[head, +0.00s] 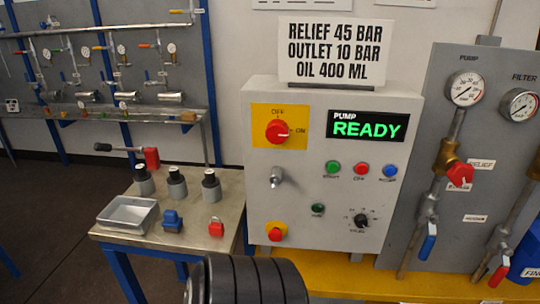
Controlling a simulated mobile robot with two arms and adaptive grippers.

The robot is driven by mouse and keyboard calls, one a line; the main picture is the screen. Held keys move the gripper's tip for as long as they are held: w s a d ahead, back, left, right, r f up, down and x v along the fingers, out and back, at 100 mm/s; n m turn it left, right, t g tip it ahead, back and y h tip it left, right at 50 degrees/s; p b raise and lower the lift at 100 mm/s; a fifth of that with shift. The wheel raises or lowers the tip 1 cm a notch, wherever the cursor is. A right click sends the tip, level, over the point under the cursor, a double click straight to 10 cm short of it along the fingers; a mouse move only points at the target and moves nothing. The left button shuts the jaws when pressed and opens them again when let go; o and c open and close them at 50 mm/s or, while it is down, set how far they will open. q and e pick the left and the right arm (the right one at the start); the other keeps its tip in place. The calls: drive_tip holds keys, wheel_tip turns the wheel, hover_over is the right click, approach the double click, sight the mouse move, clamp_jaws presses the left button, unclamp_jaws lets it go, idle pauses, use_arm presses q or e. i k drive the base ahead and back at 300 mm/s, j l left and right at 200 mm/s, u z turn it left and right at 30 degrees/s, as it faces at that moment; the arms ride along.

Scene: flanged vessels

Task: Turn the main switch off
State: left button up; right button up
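The main switch (278,131) is a red rotary knob on a yellow plate, at the upper left of the grey control box (330,215). OFF is printed above the knob and ON to its right. The knob's pointer appears to face right, towards ON. Neither of my grippers shows; a dark ribbed part of my own body stands at the bottom centre, below the box. Nothing covers the switch.
A metal side table (195,241) at left holds a tray (128,214), several small items and a red padlock (216,228). A gauge panel (490,130) with valves stands at right. A red button (275,234) on yellow sits low on the box.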

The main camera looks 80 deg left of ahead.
sight(277, 130)
drive_tip(key=u, duration=2.15)
